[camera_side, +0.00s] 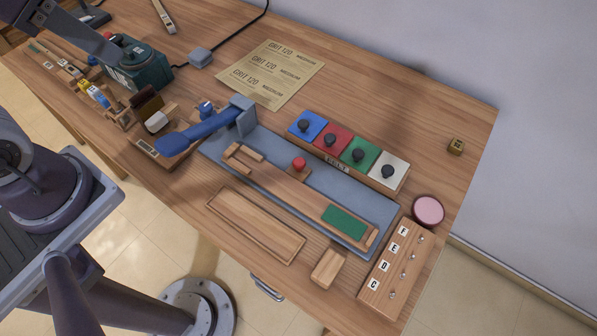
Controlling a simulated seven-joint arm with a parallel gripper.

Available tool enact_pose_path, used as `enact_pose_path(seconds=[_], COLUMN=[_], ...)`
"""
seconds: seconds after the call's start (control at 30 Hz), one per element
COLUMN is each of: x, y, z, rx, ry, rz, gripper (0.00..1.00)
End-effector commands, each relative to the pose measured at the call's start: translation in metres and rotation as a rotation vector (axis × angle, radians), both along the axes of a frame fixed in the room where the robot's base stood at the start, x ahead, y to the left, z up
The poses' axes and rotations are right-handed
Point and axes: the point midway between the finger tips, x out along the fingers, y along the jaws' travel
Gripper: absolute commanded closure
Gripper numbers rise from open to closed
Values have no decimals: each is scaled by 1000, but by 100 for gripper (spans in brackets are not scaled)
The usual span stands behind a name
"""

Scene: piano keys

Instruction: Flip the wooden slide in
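A long wooden slide (283,185) lies flat on a grey-blue bed (318,180) in the middle of the bench. It carries a green pad (345,222) near its right end and small wooden blocks at its left end. A red knob (299,164) stands beside its middle. A blue lever handle (200,132) joins a grey bracket at the bed's left end. My dark arm end reaches in at the top left, over the teal device and away from the slide. Its fingertips cannot be made out, and no contact with the slide shows.
A shallow wooden tray (255,222) and a small wood block (327,268) lie in front. Behind is a rack of blue, red, green and white knobbed blocks (346,150). A lettered board (396,272) and pink disc (428,210) sit right. A teal device (140,68) stands left.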

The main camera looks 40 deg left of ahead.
Motion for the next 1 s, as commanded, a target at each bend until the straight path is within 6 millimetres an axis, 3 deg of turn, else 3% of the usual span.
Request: enact_pose_path(seconds=[0.13,0.27,0.37,0.53,0.67,0.8,0.9,1.0], x=[58,117,160,215,234,233,228,224], y=[-20,-51,-83,-148,-200,-240,-256,-263], z=[28,32,20,-31,-90,-150,-178,-193], rx=[38,88,134,224,302,373,406,422], ry=[114,224,306,442,539,620,654,672], rz=[-152,-305,-423,-623,-773,-901,-959,-986], gripper=[100,100,100,100,100,100,100,100])
